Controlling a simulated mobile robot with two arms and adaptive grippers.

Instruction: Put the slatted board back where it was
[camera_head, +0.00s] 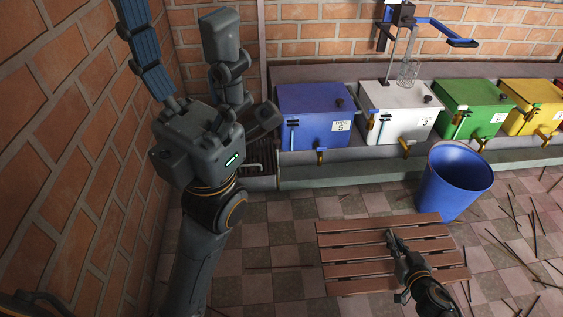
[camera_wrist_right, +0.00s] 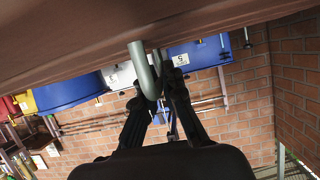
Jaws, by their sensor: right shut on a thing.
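The brown slatted board (camera_head: 345,253) lies flat, low above or on the tiled floor in the head view; I cannot tell which. My right gripper (camera_head: 393,240) reaches over its middle from the lower right. In the right wrist view, my right gripper (camera_wrist_right: 160,92) is shut on a grey curved handle, with the board's brown surface (camera_wrist_right: 70,55) filling the top of the picture. My left gripper (camera_head: 178,30) is large in the head view, pointing upward near the left brick wall. Its fingers are spread, with nothing between them.
A blue bin (camera_head: 455,180) stands just behind the board's right end. A blue box (camera_head: 312,118), white box (camera_head: 395,112), green box (camera_head: 472,110) and yellow box (camera_head: 532,105) line the ledge (camera_head: 350,172). Thin sticks (camera_head: 535,225) litter the floor at right. Tiles left of the board are mostly clear.

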